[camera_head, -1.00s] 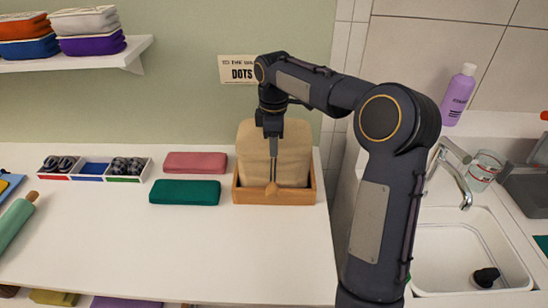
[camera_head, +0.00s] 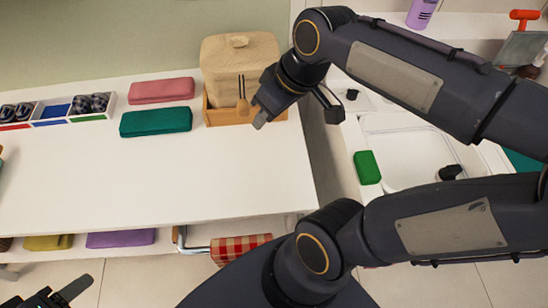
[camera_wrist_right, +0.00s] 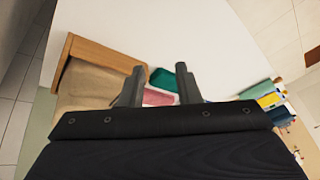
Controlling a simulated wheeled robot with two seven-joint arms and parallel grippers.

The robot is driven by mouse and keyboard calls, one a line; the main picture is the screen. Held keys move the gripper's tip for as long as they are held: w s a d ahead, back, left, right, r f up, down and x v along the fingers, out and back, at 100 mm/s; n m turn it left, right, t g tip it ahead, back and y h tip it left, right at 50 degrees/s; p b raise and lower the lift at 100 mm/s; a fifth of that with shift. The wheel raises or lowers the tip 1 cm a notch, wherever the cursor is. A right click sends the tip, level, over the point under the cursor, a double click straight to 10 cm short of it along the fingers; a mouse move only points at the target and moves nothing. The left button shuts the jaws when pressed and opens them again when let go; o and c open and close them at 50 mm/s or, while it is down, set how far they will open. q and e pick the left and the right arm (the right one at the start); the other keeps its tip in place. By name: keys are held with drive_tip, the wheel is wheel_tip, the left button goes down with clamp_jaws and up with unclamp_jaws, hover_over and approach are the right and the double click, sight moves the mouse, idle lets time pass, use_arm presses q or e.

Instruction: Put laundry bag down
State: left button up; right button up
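The beige laundry bag (camera_head: 240,65) stands upright in a shallow wooden box (camera_head: 225,117) at the back right of the white counter. A knob shows on its top, and a cord with a brown tag hangs on its front. My right gripper (camera_head: 262,118) is at the box's right front corner, apart from the bag. In the right wrist view the gripper (camera_wrist_right: 160,72) has its fingers spread with nothing between them, and the bag (camera_wrist_right: 95,85) is to their left. My left gripper (camera_head: 60,293) is partly in view at the bottom left; its opening is unclear.
A pink case (camera_head: 162,91) and a teal case (camera_head: 156,121) lie left of the box. A divided tray (camera_head: 100,118) is further left. The sink (camera_head: 400,150) and a green block (camera_head: 367,167) are to the right. The counter's front is clear.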

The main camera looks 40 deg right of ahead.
drive_tip(key=s+a+f+m+t+y, duration=0.1)
drive_tip(key=s+a+f+m, duration=0.3)
drive_tip(key=s, duration=0.3)
drive_tip(key=shift+f+t, duration=0.3)
drive_tip(key=shift+f, duration=0.3)
idle(0.4)
